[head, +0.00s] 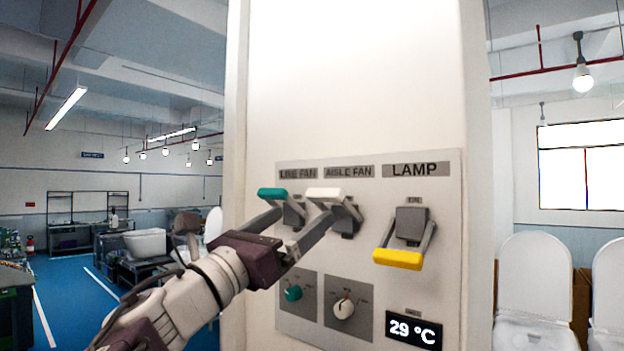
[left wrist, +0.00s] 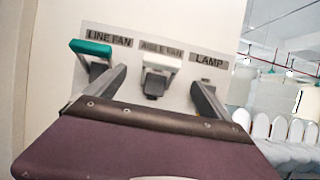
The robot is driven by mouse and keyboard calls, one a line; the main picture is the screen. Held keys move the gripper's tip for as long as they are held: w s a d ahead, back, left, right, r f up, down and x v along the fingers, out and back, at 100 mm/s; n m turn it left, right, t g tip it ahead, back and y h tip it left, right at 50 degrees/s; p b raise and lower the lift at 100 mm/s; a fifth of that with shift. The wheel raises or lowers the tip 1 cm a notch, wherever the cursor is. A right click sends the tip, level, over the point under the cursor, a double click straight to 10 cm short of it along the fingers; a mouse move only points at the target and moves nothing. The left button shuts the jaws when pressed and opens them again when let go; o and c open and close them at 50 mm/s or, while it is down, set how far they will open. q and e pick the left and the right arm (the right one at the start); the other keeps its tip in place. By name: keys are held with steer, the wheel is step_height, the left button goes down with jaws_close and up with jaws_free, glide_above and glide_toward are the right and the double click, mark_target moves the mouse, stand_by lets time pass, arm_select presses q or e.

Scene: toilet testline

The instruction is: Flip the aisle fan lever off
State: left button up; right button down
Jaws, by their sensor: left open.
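The aisle fan lever has a white handle (head: 323,194) and is tilted up, under the "AISLE FAN" label on the wall panel (head: 375,162). In the left wrist view its white handle (left wrist: 160,61) shows between my fingers. My left gripper (head: 305,214) is open in front of the panel, just below the white handle. In the left wrist view my left gripper (left wrist: 159,77) has one finger on each side of this lever. Whether a finger touches it I cannot tell. My right gripper is in neither view.
The teal line fan lever (head: 272,194) is up, close on the left. The yellow lamp lever (head: 397,259) is down on the right. A teal knob (head: 293,293), a white knob (head: 344,308) and a temperature display (head: 413,330) sit lower on the panel.

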mark_target(320, 197)
arm_select(q)
steer(key=p+x, duration=0.3)
steer(key=x, duration=0.1)
steer(key=r+p+x, duration=0.1)
steer(key=p+x, duration=0.2)
steer(key=x, duration=0.2)
steer(key=shift+a, duration=0.1)
steer(key=shift+w, duration=0.15)
steer(key=shift+d, duration=0.3)
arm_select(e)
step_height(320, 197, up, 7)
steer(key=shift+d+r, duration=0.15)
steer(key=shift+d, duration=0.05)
